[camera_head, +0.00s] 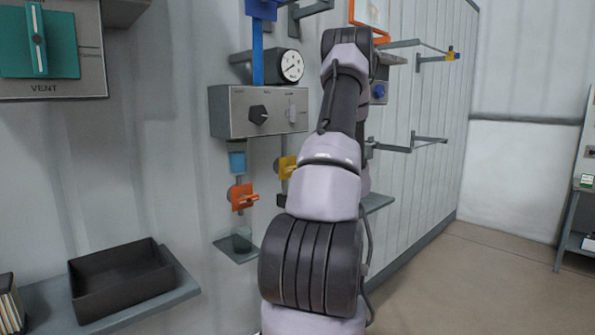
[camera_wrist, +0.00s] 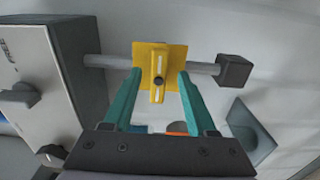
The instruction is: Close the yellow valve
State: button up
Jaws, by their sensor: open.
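The yellow valve (camera_wrist: 174,55) sits on a grey pipe in the wrist view, with a square yellow plate, a dark centre knob and a yellow bar handle. The handle (camera_wrist: 157,95) appears to lie across the pipe. My gripper (camera_wrist: 159,72) is open, its two teal fingers on either side of the handle; I cannot tell whether either touches. In the head view the yellow valve (camera_head: 287,164) shows below the grey control box, partly hidden by my arm. My gripper is hidden there behind the arm.
The grey control box (camera_head: 225,112) with a black knob is above the valves. An orange valve (camera_head: 242,197) is left of the yellow one. A gauge (camera_head: 291,66) is above. A black tray (camera_head: 121,281) sits on the left shelf. Wall arms (camera_head: 428,141) stick out at right.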

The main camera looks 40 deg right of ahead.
jog(key=s, duration=0.6)
jog(key=shift+s+d, duration=0.25)
jog(key=shift+s, duration=0.1)
jog(key=a+r+n+g+y, duration=0.3)
jog(key=a+n, duration=0.4)
jog(key=a, duration=0.3)
jog(key=a+r+n+g+y, duration=0.3)
jog(key=a+n, duration=0.4)
jog(key=a, duration=0.3)
jog(key=a+r+n+g+y, duration=0.2)
jog(key=a+r+n+g, duration=0.15)
jog(key=a+n, duration=0.45)
jog(key=s+a+r+n+h, duration=0.3)
jog(key=s+a+n, duration=0.4)
jog(key=n, duration=0.6)
jog(key=s+a+r+n+g+h, duration=0.1)
jog(key=s+a+r+n+h, duration=0.2)
jog(key=s+a+n, duration=0.4)
jog(key=s+n+h, duration=0.1)
jog(key=s+n, duration=0.1)
jog(key=n, duration=0.5)
jog(key=shift+s+a+r, duration=0.15)
jog(key=shift+s+a, duration=0.2)
jog(key=shift+s, duration=0.05)
jog(key=shift+c, duration=0.3)
